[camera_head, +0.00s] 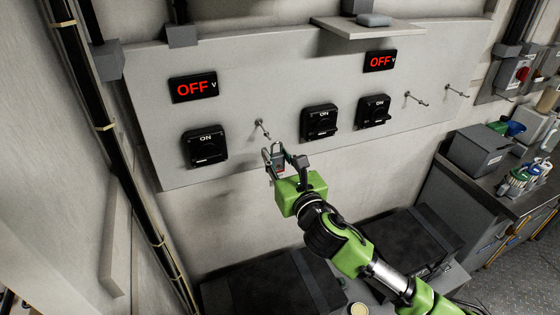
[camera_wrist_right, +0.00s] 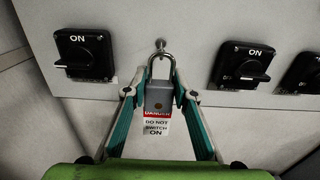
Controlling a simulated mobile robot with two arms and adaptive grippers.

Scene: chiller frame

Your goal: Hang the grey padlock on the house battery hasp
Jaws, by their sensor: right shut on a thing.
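The grey padlock (camera_wrist_right: 158,97) is upright between the fingertips of my right gripper (camera_wrist_right: 158,92), with its shackle up. My right gripper is shut on its body. A red and white tag (camera_wrist_right: 156,128) reading "DANGER DO NOT SWITCH ON" hangs below the body. In the head view, my right gripper (camera_head: 282,160) is in front of the panel, just below a metal peg (camera_head: 262,130). In the wrist view, the peg (camera_wrist_right: 160,44) shows just above the shackle's top; I cannot tell whether they touch. No label shows which fitting is the house battery hasp. My left gripper is out of view.
The grey panel (camera_head: 240,70) carries black ON switches on the left (camera_head: 205,146), middle (camera_head: 319,122) and right (camera_head: 374,110). Two more pegs (camera_head: 416,99) (camera_head: 456,91) stick out farther right. A small shelf (camera_head: 352,28) juts out above. Black boxes (camera_head: 275,288) stand below.

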